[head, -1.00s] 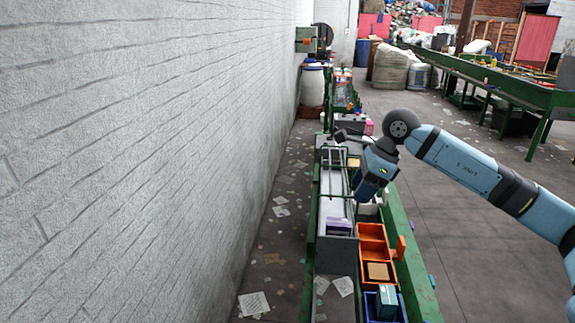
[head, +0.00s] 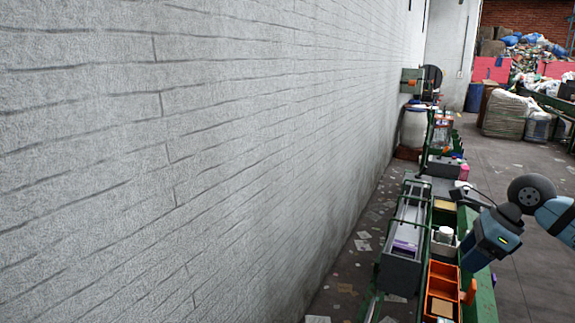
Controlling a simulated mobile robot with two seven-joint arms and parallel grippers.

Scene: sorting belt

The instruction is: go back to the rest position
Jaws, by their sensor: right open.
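My right gripper (head: 472,262) is at the lower right of the head view, at the end of the blue arm that comes in from the right edge. It hangs over the right side of the sorting line, just above and right of the orange bin (head: 437,291). Its jaws are open, and I see nothing held in them. The fingers are small and partly hidden by the gripper body. My left gripper is not in view.
The narrow grey belt (head: 407,222) carries a purple item (head: 404,246) near its front end. A white round item (head: 445,234) sits in a bin beside it. A white brick wall (head: 200,130) fills the left. Floor at the right (head: 540,270) is clear.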

